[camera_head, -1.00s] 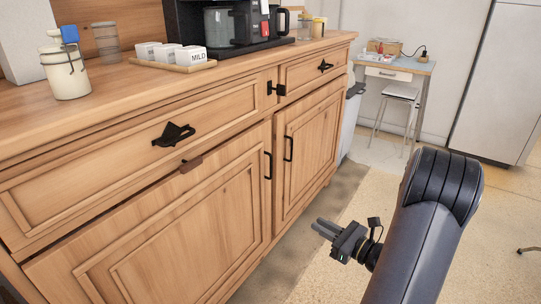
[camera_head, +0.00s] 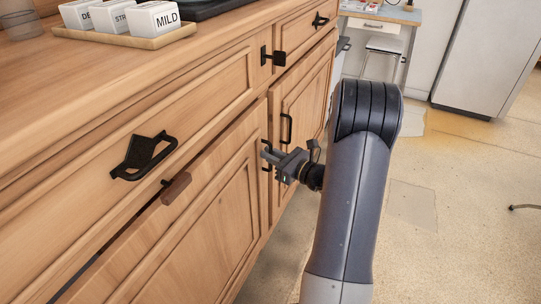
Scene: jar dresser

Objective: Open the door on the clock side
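The dresser has two lower doors. The near left door (camera_head: 215,225) has a black bar handle (camera_head: 265,177), partly hidden behind my gripper. The far right door (camera_head: 308,98) has its own black handle (camera_head: 286,129) and looks shut. My gripper (camera_head: 264,149) is at the left door's handle, its two fingers pointing left with a small gap between them. Whether the handle is between the fingers or they touch it cannot be told. A dark gap runs along the left door's top edge. No clock is in view.
A small brown wooden block (camera_head: 175,189) sits at the left door's top edge, below a drawer with a black pull (camera_head: 144,156). A tray (camera_head: 128,39) of white boxes stands on top.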

